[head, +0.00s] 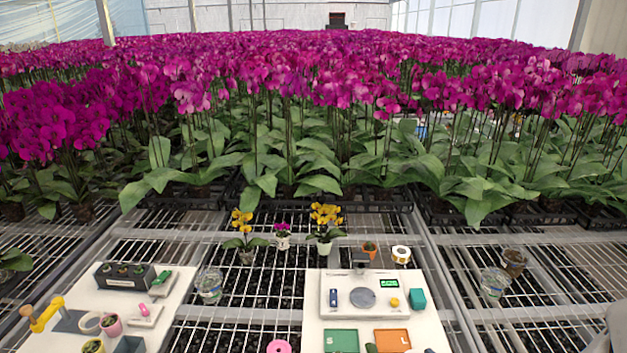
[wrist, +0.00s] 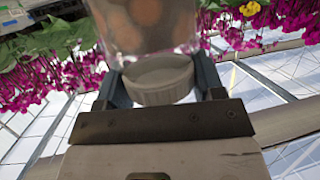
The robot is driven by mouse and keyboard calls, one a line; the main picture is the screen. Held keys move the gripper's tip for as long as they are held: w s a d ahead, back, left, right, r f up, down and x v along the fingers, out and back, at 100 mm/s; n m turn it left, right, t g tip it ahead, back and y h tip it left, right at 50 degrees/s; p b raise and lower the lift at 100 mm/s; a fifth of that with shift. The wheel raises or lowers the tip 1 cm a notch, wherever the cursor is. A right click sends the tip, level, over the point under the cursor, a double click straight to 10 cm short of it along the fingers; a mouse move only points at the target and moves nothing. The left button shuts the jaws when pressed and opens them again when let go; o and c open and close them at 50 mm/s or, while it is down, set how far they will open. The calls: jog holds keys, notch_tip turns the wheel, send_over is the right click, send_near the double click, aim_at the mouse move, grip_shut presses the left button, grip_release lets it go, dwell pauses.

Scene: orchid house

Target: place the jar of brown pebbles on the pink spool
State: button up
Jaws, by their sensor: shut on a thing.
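My gripper (wrist: 158,78) shows in the wrist view, its two dark fingers shut on either side of a pale ribbed cap. The cap belongs to the jar of brown pebbles (wrist: 148,22), a clear body with blurred round brown pebbles, cut off by the top of that view. The pink spool (head: 279,346) is a pink ring with a hole, at the bottom edge of the head view and partly cut off. My gripper and the held jar are not seen in the head view. The spool is not seen in the wrist view.
A white board with a scale (head: 362,297), a green tray (head: 341,341) and an orange tray (head: 392,340) is right of the spool. Clear cups (head: 209,286) (head: 494,284) and a cup of brown material (head: 513,262) stand on the mesh bench. Small potted orchids (head: 325,222) stand behind.

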jog(key=s+a+r+n+g+y, duration=0.1)
jog(key=a+n+y, duration=0.1)
jog(key=a, duration=0.9)
jog(key=s+a+r+n+g+y, duration=0.1)
jog(key=a+n+g+y, duration=0.1)
jog(key=a, duration=0.9)
jog(key=shift+s+a+r+n+y, duration=0.25)
jog(key=shift+s+n+y, duration=0.15)
jog(key=shift+n+y, duration=0.6)
jog(key=shift+w, duration=0.1)
jog(key=w+a+f, duration=0.1)
jog(key=w+a, duration=0.6)
jog(key=w, duration=0.6)
jog(key=shift+a+f, duration=0.15)
jog(key=shift+f, duration=0.05)
jog(key=shift+w, duration=0.1)
jog(key=shift+w+a+f, duration=0.1)
jog(key=shift+w+f, duration=0.05)
jog(key=shift+f, duration=0.75)
jog(key=shift+w+a+f, duration=0.1)
jog(key=shift+w+f, duration=0.05)
jog(key=shift+f, duration=0.75)
